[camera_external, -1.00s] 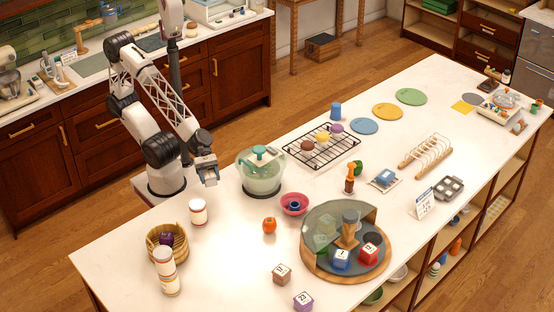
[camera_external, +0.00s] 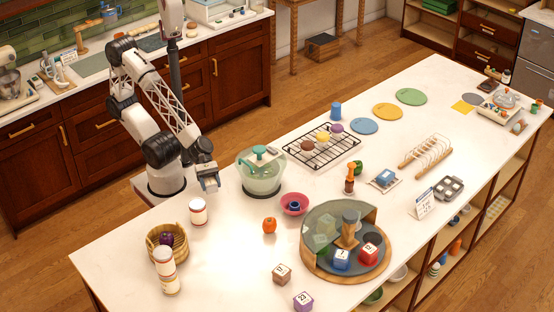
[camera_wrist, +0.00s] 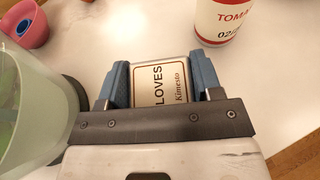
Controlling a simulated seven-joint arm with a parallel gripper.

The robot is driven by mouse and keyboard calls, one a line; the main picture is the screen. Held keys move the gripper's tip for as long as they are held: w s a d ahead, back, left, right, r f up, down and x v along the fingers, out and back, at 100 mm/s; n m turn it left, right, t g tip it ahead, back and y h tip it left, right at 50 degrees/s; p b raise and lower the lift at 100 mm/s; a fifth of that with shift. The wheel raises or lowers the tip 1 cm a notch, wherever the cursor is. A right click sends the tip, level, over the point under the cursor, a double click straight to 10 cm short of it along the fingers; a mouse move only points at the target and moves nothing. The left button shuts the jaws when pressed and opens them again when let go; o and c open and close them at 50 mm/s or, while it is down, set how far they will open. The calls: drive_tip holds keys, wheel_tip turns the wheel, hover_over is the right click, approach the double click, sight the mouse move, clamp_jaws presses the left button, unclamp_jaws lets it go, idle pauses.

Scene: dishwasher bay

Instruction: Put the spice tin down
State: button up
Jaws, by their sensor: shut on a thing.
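In the external view my gripper (camera_external: 209,184) points down at the counter's near-left edge, between the green-lidded bowl and the red-and-white can. The tin is small and mostly hidden by the fingers there. I cannot tell whether its underside touches the counter.
A red-and-white tomato can (camera_external: 198,212) stands close by and also shows in the wrist view (camera_wrist: 224,20). The green bowl (camera_external: 260,176) is on the other side.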

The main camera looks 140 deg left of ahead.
drive_tip(key=w, duration=0.5)
drive_tip(key=w+f, duration=0.1)
drive_tip(key=w, duration=0.9)
drive_tip(key=shift+w+d+f, duration=0.15)
drive_tip(key=shift+d+f, duration=0.05)
drive_tip(key=shift+d, duration=0.2)
drive_tip(key=shift+w, duration=0.2)
drive_tip(key=shift+w+f, duration=0.1)
drive_tip(key=shift+f, duration=1.7)
drive_tip(key=shift+f, duration=0.15)
drive_tip(key=o, duration=0.9)
drive_tip(key=shift+o, duration=0.2)
